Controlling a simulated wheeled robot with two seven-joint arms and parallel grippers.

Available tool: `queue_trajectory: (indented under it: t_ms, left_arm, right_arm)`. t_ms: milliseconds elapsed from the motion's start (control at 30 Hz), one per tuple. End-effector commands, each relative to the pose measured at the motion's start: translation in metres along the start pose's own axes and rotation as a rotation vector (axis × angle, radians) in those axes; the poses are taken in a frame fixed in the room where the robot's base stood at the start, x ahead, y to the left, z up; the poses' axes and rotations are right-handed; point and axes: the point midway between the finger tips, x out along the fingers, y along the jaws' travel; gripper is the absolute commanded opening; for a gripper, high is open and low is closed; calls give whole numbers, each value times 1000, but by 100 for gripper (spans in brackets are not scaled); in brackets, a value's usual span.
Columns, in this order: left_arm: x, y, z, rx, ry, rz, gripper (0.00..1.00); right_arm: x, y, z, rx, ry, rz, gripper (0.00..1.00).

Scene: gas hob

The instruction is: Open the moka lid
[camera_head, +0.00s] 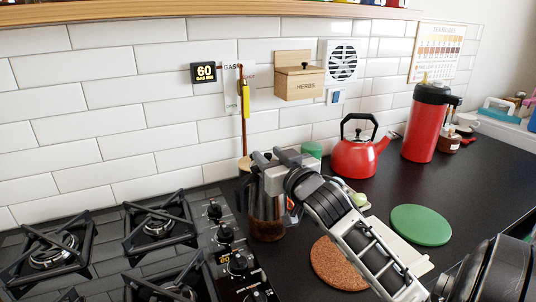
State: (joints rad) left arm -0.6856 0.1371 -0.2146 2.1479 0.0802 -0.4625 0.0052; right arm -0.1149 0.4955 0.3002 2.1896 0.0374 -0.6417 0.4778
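The gripper covers most of the lid, so I cannot tell how far the lid is raised. I cannot tell whether the fingers touch it or how far apart they are. My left gripper is not in view.
The gas hob (108,256) fills the left, with control knobs (226,235) beside the pot. A cork mat (332,266) and a green disc (421,225) lie to the right. A red kettle (356,158) and a red flask (425,128) stand behind. A tiled wall closes off the back.

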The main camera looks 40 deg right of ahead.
Motion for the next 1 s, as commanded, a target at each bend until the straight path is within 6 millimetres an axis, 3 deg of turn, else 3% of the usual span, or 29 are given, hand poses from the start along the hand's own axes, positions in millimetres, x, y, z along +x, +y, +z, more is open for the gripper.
queue_trajectory:
  t_ms: [133,433,567,600,833,1000]
  left_arm:
    - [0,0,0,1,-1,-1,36]
    - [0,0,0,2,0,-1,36]
    - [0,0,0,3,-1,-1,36]
    - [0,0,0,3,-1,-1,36]
    - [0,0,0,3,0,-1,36]
    - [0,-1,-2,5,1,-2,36]
  right_arm:
    - [11,0,-1,-1,1,0,36]
    - [13,0,0,-1,0,-1,36]
    - [13,0,0,-1,0,-1,3]
    - [13,0,0,-1,0,-1,0]
    - [15,-2,0,-8,3,-3,0]
    - [28,-14,-3,-51,17,-17,0]
